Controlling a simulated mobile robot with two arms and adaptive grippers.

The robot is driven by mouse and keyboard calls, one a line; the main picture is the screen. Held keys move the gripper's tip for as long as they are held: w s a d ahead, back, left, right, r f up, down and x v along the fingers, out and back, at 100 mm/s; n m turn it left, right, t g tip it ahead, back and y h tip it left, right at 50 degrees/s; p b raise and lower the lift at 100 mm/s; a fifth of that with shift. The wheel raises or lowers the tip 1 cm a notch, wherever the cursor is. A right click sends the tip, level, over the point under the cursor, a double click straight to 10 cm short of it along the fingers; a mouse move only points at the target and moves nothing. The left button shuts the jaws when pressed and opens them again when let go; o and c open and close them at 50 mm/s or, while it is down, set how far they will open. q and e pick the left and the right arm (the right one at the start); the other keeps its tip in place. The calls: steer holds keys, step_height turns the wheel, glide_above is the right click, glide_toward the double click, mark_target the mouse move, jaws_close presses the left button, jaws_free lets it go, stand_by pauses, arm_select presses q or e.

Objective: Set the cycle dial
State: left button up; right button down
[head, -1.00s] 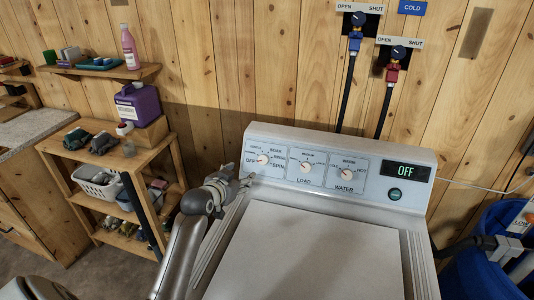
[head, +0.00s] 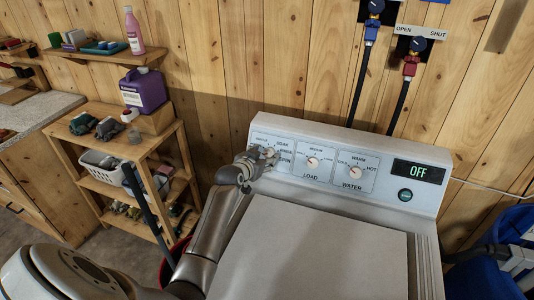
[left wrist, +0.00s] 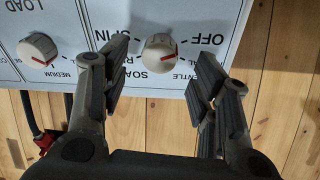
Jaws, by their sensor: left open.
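The cycle dial (left wrist: 160,53) is a round off-white knob with a red mark, on the washer's panel (head: 335,148). The left wrist view shows the panel upside down, with OFF, GENTLE, SOAK and SPIN readable around the dial. Its red mark points toward the right there, and the finger hides part of the lettering on that side. My left gripper (left wrist: 160,78) is open, one finger on each side of the dial with gaps visible. In the head view my left gripper (head: 256,162) covers much of the dial. The display (head: 418,173) reads OFF. My right gripper is not in view.
The load dial (head: 312,162) and water dial (head: 355,172) sit right of the cycle dial. A round button (head: 405,195) is below the display. Shelves with a purple jug (head: 146,90) stand left. A blue bin (head: 475,275) stands right. The washer lid (head: 320,255) is clear.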

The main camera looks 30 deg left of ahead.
mark_target(268, 154)
arm_select(q)
steer(key=shift+x, duration=0.9)
steer(key=shift+w+f, duration=0.15)
steer(key=shift+w, duration=0.35)
steer(key=shift+w+a+f, duration=0.1)
steer(key=shift+w, duration=0.1)
steer(key=c, duration=1)
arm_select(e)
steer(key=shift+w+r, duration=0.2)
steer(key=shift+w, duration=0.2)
